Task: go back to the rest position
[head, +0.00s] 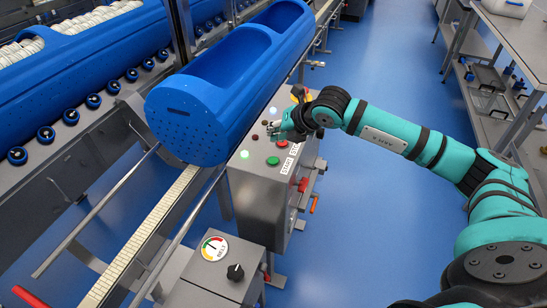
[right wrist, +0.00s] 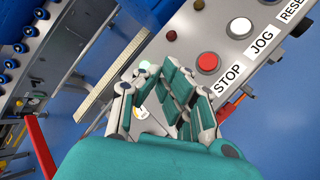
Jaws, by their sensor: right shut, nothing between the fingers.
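My right gripper (head: 280,129) is shut and empty. It hangs over the top panel of the grey control box (head: 255,185), close to its buttons; whether it touches any I cannot tell. In the right wrist view the gripper's fingers (right wrist: 165,92) cover part of the same panel, beside a red button (right wrist: 209,62) near the label STOP. In the head view a green button (head: 273,160) and a red button (head: 282,143) show in front of the gripper. My left gripper is in neither view.
A blue tub carrier (head: 195,105) lies on the conveyor just left of the control box. A smaller box (head: 218,262) with a gauge and black knob stands nearer. A shelved bench (head: 515,55) stands at right. The blue floor (head: 340,225) between is clear.

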